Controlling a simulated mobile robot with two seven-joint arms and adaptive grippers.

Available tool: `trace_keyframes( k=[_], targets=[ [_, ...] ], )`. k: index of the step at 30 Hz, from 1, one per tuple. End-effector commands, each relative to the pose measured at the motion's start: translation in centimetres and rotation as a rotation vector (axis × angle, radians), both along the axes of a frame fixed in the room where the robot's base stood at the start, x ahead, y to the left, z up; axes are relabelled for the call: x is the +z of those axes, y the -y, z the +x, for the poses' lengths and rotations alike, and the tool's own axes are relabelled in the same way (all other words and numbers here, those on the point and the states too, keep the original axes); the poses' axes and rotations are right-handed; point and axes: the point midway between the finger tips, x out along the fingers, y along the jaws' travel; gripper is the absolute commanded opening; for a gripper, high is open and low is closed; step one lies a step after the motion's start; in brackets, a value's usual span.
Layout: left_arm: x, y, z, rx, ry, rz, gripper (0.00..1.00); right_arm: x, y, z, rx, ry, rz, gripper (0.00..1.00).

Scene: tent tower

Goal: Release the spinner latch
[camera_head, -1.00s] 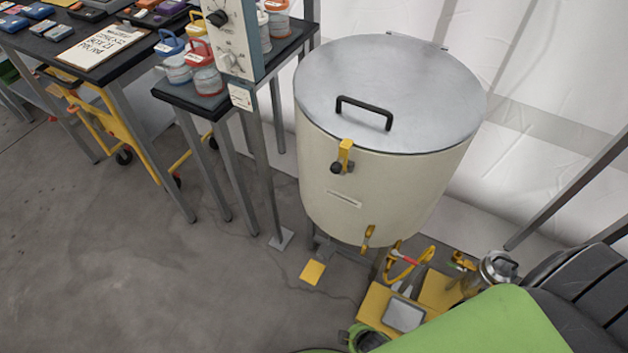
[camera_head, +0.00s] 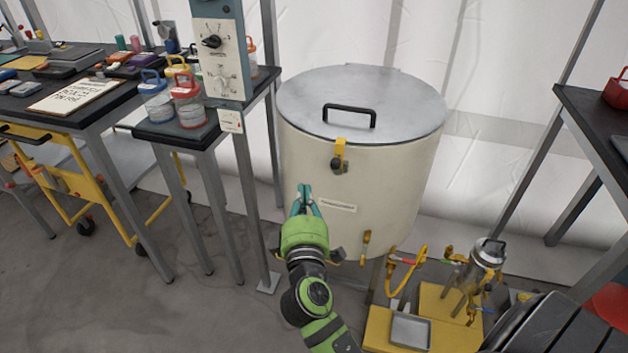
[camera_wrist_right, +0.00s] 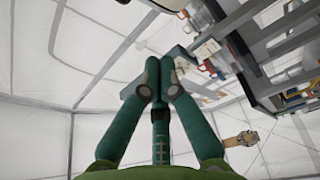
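The spinner is a large cream drum (camera_head: 390,190) with a flat grey metal lid (camera_head: 400,100) and a black lid handle (camera_head: 349,110). Its latch (camera_head: 339,152) is a yellow strap with a dark knob (camera_head: 337,164), at the lid's front edge. The lid lies flat and closed, and the strap hangs over the rim. My right gripper (camera_head: 304,190) is in front of the drum, below and left of the latch and apart from it. Its teal fingers (camera_wrist_right: 160,75) meet at the tips in the wrist view, with nothing between them. My left gripper is not in view.
A post with a dial panel (camera_head: 220,60) and a small table with lidded jars (camera_head: 188,105) stand left of the drum. A yellow base with a small metal can (camera_head: 487,255) is at lower right. A dark table (camera_head: 590,120) stands far right. Floor is open at lower left.

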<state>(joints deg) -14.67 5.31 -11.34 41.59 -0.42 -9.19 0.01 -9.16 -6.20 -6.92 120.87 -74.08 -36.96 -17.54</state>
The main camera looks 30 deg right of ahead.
Motion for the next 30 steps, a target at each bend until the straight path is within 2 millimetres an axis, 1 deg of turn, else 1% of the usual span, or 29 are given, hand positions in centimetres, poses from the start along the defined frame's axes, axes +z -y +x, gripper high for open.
trace_keyframes(
  k=[3, 10, 14, 17, 22, 30],
  targets=[
    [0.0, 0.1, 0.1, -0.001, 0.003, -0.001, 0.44, 0.4, 0.2, -0.1, -0.008, 0.008, -0.005, 0.0],
    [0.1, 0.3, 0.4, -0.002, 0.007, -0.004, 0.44, 0.4, 0.1, -0.1, -0.005, 0.007, -0.005, 0.0],
    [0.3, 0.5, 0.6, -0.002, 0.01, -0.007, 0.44, 0.5, 0.4, 0.5, -0.005, 0.007, -0.006, 0.0],
    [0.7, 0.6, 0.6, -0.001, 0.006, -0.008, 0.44, 0.7, 1.1, 1.6, -0.005, 0.007, -0.007, 0.0],
    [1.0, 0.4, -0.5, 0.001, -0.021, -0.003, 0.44, 1.1, 2.9, 4.5, -0.007, 0.007, -0.008, 0.0],
    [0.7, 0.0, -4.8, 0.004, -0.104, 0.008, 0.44, 1.4, 5.3, 8.7, -0.005, 0.006, -0.005, 0.0]
  ],
)
